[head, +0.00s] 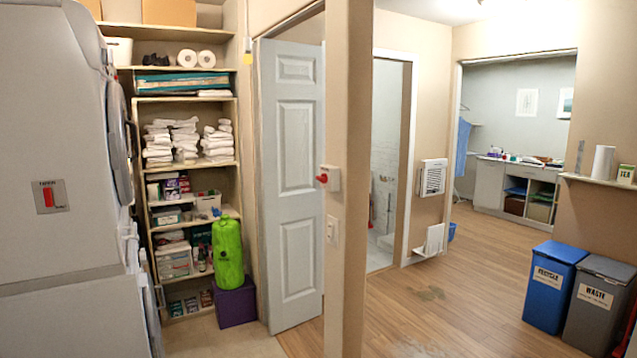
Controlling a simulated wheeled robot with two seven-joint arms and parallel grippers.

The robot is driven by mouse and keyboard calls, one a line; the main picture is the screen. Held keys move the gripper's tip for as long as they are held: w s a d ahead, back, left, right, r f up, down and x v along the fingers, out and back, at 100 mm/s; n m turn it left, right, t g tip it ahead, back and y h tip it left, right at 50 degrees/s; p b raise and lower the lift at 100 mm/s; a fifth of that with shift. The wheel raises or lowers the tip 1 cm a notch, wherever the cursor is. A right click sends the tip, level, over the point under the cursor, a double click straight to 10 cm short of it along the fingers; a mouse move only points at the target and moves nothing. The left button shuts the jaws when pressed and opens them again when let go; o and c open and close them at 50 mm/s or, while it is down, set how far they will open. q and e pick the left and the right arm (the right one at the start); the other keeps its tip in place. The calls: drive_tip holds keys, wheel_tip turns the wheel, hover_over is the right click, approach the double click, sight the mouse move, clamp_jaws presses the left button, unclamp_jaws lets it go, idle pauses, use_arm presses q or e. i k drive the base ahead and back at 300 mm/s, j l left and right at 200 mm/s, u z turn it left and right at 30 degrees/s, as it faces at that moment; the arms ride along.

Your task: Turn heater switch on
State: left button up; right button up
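A white box with a red knob (322,178) is fixed to the narrow wall edge right of the grey door. A second control, a grey plate with a red rocker switch (50,196), is on the side of the tall white appliance at the left; its small label is hard to read. I cannot tell from the picture which one is the heater switch, or whether either is on. A white louvred wall unit (433,177), which looks like a heater, hangs right of the far doorway. Neither of my grippers is clearly in view.
Shelves hold folded towels (172,142). A green bag (228,254) stands on a purple box (235,303) by the grey door (294,180). A blue recycle bin (553,287) and grey waste bin (598,305) stand at right. Wooden floor (450,280) is open between.

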sight(322, 178)
drive_tip(key=i+z, duration=0.35)
drive_tip(key=i, duration=0.85)
